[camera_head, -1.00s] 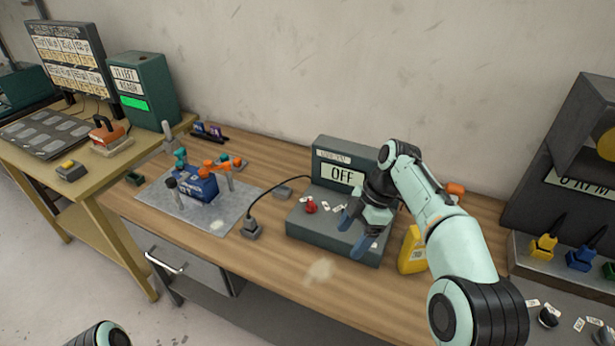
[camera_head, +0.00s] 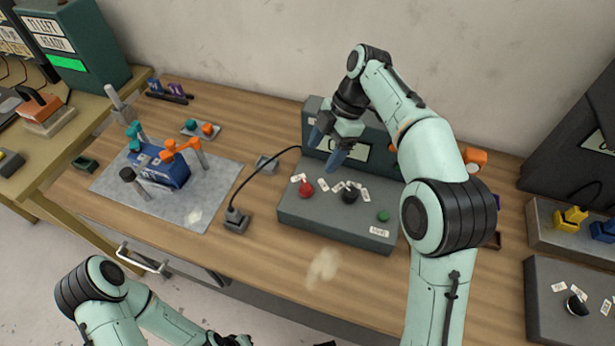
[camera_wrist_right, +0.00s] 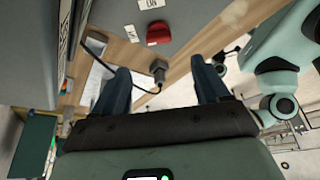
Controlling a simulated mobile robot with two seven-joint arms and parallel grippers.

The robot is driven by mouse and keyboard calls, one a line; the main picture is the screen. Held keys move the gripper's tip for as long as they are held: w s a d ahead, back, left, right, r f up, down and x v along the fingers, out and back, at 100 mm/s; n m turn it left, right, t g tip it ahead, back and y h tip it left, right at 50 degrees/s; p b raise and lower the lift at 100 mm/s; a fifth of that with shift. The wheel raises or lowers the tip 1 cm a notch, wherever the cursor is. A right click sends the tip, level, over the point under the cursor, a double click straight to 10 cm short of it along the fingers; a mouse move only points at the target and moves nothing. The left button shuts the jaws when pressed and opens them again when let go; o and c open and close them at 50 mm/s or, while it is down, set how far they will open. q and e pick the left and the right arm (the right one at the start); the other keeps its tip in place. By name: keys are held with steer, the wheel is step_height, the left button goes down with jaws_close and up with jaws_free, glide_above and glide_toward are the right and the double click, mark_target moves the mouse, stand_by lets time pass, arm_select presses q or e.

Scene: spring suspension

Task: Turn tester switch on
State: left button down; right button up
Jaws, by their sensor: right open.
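The grey-green tester (camera_head: 330,222) stands on the wooden bench with an upright display part at its back. The display (camera_head: 380,152) is partly hidden behind my right arm and its word is not readable. On the sloping top are a red switch (camera_head: 306,187), a black knob (camera_head: 350,195) and a green button (camera_head: 383,216). My right gripper (camera_head: 326,149) is open and empty above the tester, apart from the red switch. The right wrist view shows the red switch (camera_wrist_right: 158,33) beyond the open fingers (camera_wrist_right: 160,68). My left gripper is barely visible at the bottom edge (camera_head: 233,340).
A cable runs from the tester to a small grey plug block (camera_head: 235,220). Left of it, a grey mat (camera_head: 200,200) carries a blue block (camera_head: 165,170) with orange and teal parts. Trays with yellow and blue parts stand at right. The bench front is mostly clear.

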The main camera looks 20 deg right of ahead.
mark_target(307, 184)
arm_select(q)
steer(key=f+b, duration=0.1)
steer(key=s+f, duration=0.1)
steer(key=shift+s+f+b, duration=0.1)
steer(key=shift+f+b, duration=0.25)
arm_select(e)
steer(key=x, duration=1)
steer(key=shift+w+a+f, duration=0.1)
steer(key=shift+f, duration=0.1)
steer(key=c, duration=1.1)
steer(key=shift+o, duration=0.2)
